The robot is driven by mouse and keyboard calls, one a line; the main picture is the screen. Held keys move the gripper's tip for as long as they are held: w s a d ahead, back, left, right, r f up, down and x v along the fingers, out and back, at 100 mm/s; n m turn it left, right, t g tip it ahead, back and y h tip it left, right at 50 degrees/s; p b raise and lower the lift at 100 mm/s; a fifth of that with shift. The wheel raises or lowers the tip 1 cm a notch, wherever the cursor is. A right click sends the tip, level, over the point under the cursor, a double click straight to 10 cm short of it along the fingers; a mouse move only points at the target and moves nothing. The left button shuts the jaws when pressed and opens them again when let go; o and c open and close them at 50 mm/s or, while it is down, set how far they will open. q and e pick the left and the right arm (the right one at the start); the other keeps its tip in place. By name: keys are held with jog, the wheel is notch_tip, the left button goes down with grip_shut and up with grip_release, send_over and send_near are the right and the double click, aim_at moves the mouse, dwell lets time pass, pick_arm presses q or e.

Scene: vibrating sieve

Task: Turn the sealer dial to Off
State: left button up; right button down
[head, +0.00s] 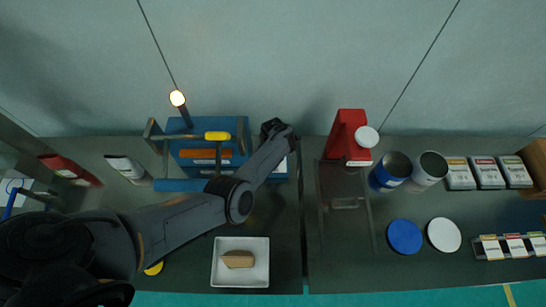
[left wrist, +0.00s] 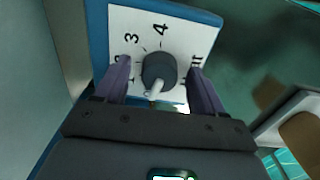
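The blue sealer (head: 240,127) with a yellow-gripped handle stands at the back of the left bench. In the left wrist view its white dial panel (left wrist: 190,38) carries a dark grey round dial (left wrist: 158,68) with a pale pointer bar aimed toward the bottom of the picture. The marks 3 and 4 show above the dial; other marks are partly hidden by my fingers. My left gripper (left wrist: 160,88) is open, one finger on each side of the dial with gaps visible. In the head view my left gripper (head: 275,128) is at the sealer's right end, hiding the dial. My right gripper is not in view.
A white tray (head: 217,275) with a brown piece lies in front of the sealer. A red device (head: 346,133), a blue cup (head: 388,174) and a white cup (head: 430,168) stand to the right. A red bottle (head: 70,170) and a white bottle (head: 127,168) are at the left.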

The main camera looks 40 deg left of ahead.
pick_arm(q)
jog(key=shift+r, duration=0.1)
notch_tip(320, 180, up, 11)
jog(key=p, duration=0.3)
jog(key=shift+p, duration=0.35)
dwell(0.4)
